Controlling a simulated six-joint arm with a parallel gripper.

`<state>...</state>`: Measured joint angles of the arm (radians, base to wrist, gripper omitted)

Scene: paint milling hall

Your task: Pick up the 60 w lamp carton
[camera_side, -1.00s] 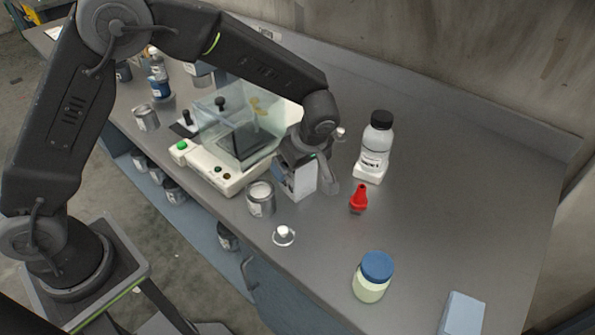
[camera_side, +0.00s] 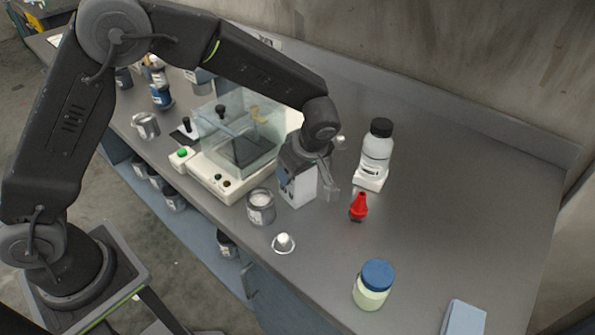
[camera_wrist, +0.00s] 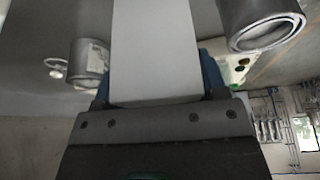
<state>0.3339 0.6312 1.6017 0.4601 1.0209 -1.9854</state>
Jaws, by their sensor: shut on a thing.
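The lamp carton (camera_side: 299,188) is a pale upright box with dark grey on its left face, beside the open can near the middle of the bench. My gripper (camera_side: 308,178) comes down over it from above and is shut on it, a finger showing at its right side. In the wrist view the carton (camera_wrist: 155,50) is a plain light face between my fingers. Its top is hidden by my gripper. Its base appears at bench level; I cannot tell whether it touches. The 60 W print is not readable.
A red dropper-like piece (camera_side: 358,207) and a black-capped bottle (camera_side: 376,150) stand right.

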